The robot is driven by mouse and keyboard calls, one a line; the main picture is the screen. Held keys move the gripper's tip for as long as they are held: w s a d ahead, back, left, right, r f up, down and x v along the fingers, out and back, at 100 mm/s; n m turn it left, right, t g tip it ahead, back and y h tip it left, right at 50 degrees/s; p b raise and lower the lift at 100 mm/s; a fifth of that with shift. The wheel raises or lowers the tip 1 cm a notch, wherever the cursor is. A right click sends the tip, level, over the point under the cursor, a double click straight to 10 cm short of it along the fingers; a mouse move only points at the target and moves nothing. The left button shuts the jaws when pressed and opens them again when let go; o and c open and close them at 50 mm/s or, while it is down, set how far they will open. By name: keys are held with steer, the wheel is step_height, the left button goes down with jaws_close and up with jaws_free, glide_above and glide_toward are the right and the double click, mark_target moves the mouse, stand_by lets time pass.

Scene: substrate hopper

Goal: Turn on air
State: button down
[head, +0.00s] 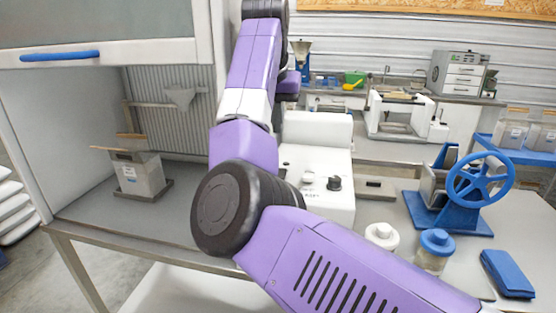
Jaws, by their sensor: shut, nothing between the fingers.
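A white machine (320,150) stands on the bench just right of my arm. Its sloped front panel carries a black knob (334,184) and a pale knob or switch (308,177), with small dark markings too small to read. I cannot tell which control is for air. My purple arm rises from the bottom right, bends at a large dark joint and runs up past the top edge. It covers the machine's left side. My gripper is not visible, so its distance from the controls cannot be told.
A hooded cabinet with a blue handle (60,56) is at left, holding a grey container (138,172). Right of the machine are a blue handwheel device (478,185), a blue-lidded jar (435,250), a white-lidded jar (382,236) and a blue case (507,273).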

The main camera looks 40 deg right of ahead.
mark_target(282, 171)
steer(key=p+x, duration=0.1)
steer(key=x, duration=1.3)
steer(key=shift+p, duration=0.4)
steer(key=shift+d, duration=0.1)
steer(key=shift+d+p, duration=0.15)
steer(key=shift+p, duration=0.35)
steer(key=shift+w+f, duration=0.1)
steer(key=shift+f, duration=0.1)
steer(key=shift+s+a+r+p, duration=0.15)
steer(key=shift+s+a+p, duration=0.15)
steer(key=shift+s+a, duration=0.3)
